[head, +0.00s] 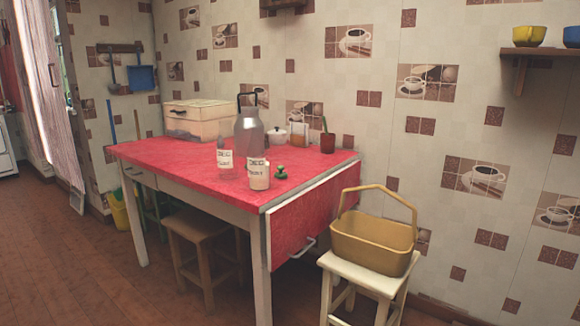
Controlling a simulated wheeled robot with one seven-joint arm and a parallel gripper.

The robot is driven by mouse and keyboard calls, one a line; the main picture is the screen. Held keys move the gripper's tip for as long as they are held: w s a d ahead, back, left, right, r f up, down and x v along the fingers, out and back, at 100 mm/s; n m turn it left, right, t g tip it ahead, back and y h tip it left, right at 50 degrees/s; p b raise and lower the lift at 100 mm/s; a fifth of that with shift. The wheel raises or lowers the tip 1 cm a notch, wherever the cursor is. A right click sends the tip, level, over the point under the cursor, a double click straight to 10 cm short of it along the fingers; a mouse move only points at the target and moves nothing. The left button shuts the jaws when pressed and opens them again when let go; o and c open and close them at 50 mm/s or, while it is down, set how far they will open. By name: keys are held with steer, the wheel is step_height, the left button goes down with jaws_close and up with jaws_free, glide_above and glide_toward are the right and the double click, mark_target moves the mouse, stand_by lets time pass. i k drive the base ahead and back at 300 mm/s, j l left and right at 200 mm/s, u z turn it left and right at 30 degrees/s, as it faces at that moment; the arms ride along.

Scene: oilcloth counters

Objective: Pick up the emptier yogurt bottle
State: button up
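Two labelled yogurt bottles stand upright near the front right of the red table. The left bottle (226,160) looks mostly clear, with the red cloth showing through its glass around a white label. The right bottle (259,176) stands nearer the front edge and looks white over much of its height, so the left one appears emptier. They stand close together with a narrow gap. Their exact fill levels are too small to read. My gripper is not in view.
A tall grey can (249,135) with a black handle stands just behind the bottles. A small green object (281,172) lies right of them. A cream box (199,120) sits at the back left. A yellow basket (372,240) stands on a stool beside the table. The table's left front is clear.

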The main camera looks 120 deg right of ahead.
mark_target(227, 146)
steer(key=z, duration=4.25)
